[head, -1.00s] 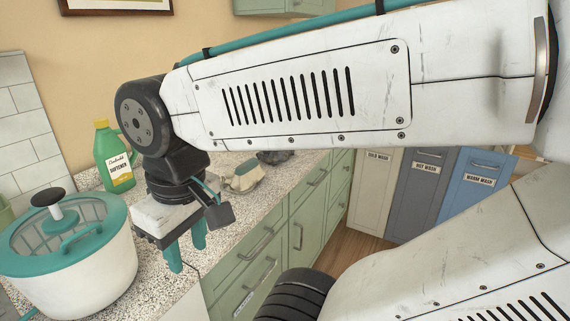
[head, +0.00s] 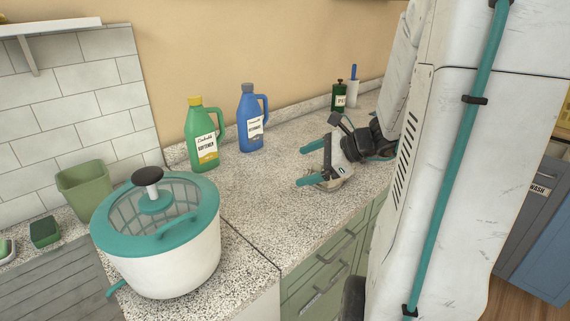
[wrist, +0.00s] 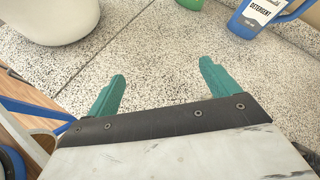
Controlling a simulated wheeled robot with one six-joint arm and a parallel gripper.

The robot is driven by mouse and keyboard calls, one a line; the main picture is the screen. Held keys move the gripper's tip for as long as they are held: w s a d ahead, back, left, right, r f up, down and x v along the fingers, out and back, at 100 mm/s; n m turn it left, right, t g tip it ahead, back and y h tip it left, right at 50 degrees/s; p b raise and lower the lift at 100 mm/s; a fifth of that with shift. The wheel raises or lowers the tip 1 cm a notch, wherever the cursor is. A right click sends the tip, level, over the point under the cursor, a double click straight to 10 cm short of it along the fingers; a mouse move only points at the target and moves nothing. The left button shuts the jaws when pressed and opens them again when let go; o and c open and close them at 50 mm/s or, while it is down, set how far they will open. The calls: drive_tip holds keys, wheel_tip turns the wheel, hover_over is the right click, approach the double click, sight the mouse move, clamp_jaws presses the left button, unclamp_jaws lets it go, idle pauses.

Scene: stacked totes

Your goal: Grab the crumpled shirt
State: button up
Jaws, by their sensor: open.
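I cannot make out a crumpled shirt in either current view. My gripper (head: 301,165) is over the speckled counter in the head view, its two teal fingers apart and pointing left. In the wrist view my gripper (wrist: 160,84) is open, with only bare countertop between the fingers. My arm hides the counter's right part.
A white pot-like spinner with a teal lid (head: 165,250) stands at the front left. A green softener bottle (head: 203,137) and blue detergent bottle (head: 251,122) stand along the wall. A dark green bottle (head: 339,95) is farther back. The counter between spinner and gripper is clear.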

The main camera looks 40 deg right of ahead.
sight(330, 185)
drive_tip(key=s+d+f+m+t+h, duration=0.1)
drive_tip(key=d+m, duration=0.2)
drive_tip(key=d, duration=0.2)
drive_tip(key=s+d+f+m+t+h, duration=0.1)
drive_tip(key=d+f+m+h, duration=0.1)
drive_tip(key=d, duration=0.3)
drive_tip(key=s+d+f+m+t+h, duration=0.1)
drive_tip(key=d+m+h, duration=0.1)
drive_tip(key=d+m, duration=0.2)
drive_tip(key=shift+s+d+f, duration=0.25)
drive_tip(key=shift+d, duration=0.25)
drive_tip(key=shift+d+f+m, duration=0.2)
drive_tip(key=shift+d+m, duration=0.15)
drive_tip(key=shift+m, duration=0.15)
drive_tip(key=shift+h, duration=0.3)
drive_tip(key=x, duration=0.5)
drive_tip(key=r+x, duration=0.1)
drive_tip(key=x, duration=0.1)
drive_tip(key=shift+w+a, duration=0.1)
drive_tip(key=shift+w, duration=0.35)
drive_tip(key=c, duration=1.2)
